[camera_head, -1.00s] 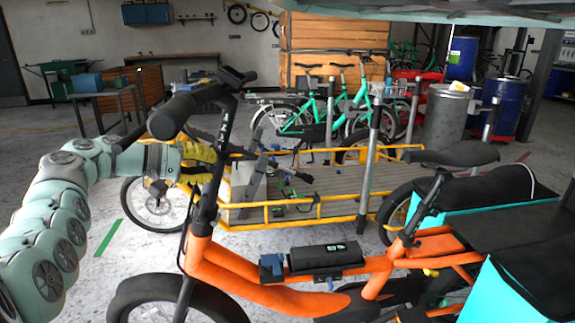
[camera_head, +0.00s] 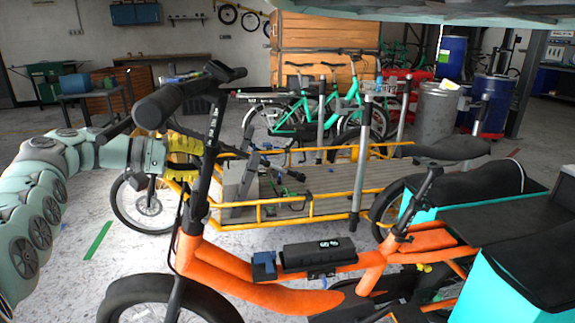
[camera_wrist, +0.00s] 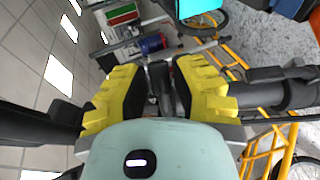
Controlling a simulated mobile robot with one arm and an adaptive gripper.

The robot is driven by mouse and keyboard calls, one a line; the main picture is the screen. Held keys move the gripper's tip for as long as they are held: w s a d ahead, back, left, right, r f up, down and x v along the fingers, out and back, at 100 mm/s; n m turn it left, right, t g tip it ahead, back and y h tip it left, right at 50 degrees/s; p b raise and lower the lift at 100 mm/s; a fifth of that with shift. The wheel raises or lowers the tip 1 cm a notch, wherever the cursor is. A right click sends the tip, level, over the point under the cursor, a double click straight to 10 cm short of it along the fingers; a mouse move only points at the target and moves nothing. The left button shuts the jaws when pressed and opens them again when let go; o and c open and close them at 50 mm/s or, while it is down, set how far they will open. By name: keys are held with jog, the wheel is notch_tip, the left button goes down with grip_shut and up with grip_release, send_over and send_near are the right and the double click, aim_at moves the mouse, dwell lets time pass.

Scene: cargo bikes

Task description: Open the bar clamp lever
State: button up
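The orange cargo bike (camera_head: 275,293) stands in front in the head view, with its black handlebar (camera_head: 185,88) and upright stem (camera_head: 208,145) at left. My gripper (camera_head: 184,146) has yellow fingers and reaches in beside the stem, partly hidden behind it. In the wrist view my gripper (camera_wrist: 160,78) has its two black-padded fingers apart. A dark, narrow part shows in the gap, but I cannot tell if the fingers touch it. A thick dark tube (camera_wrist: 275,95) lies close to the right finger. The bar clamp lever cannot be made out in either view.
A yellow-framed cargo bike (camera_head: 285,223) stands just behind the stem. A green bike (camera_head: 300,112) is farther back. A black battery (camera_head: 318,254) sits on the orange frame. Grey posts (camera_head: 361,165) stand at centre right. The floor at left is open.

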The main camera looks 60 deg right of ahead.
jog(key=o, duration=0.4)
jog(key=v, duration=1.2)
jog(key=shift+d, duration=0.1)
